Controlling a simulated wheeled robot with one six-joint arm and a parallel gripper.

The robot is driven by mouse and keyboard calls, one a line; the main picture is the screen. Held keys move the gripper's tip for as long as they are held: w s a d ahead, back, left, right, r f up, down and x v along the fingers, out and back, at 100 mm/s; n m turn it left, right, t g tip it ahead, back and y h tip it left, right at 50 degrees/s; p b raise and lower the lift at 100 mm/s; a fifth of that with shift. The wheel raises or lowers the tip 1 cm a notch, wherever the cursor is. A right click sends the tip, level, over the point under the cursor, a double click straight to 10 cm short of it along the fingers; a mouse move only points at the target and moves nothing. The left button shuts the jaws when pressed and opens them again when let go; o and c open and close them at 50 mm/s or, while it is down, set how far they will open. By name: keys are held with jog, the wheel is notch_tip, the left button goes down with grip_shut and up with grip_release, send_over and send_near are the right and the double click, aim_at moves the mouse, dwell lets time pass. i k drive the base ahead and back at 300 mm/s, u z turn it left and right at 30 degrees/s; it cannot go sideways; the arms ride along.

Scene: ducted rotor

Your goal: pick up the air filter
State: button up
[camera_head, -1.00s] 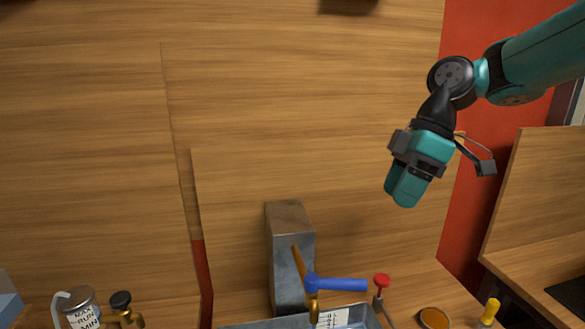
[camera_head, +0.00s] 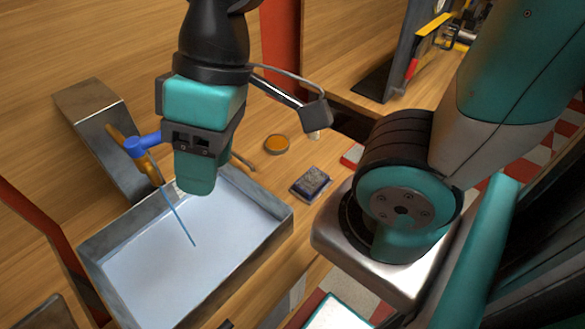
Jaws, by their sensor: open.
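I cannot make out the air filter for certain. A small dark rectangular block (camera_head: 312,181) lies on the wooden counter right of the metal basin, and I cannot tell if it is the filter. A pale flat panel with a teal edge (camera_head: 335,313) is cut off at the bottom edge; I cannot tell what it is either. My gripper (camera_head: 197,178) is open and points down over the back right part of the basin, with nothing seen in it. It is apart from the dark block, to its left.
The metal basin (camera_head: 283,222) stands on the counter under a brass tap with a blue handle (camera_head: 143,145), and a thin blue stream runs into it. A round orange-brown dish (camera_head: 277,144) is behind the block. A grey metal post (camera_head: 98,115) is behind the basin.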

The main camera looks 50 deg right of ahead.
aim_at(308, 185)
jog(key=k, duration=0.95)
jog(key=u, duration=0.85)
jog(key=i, duration=0.9)
jog(key=z, duration=1)
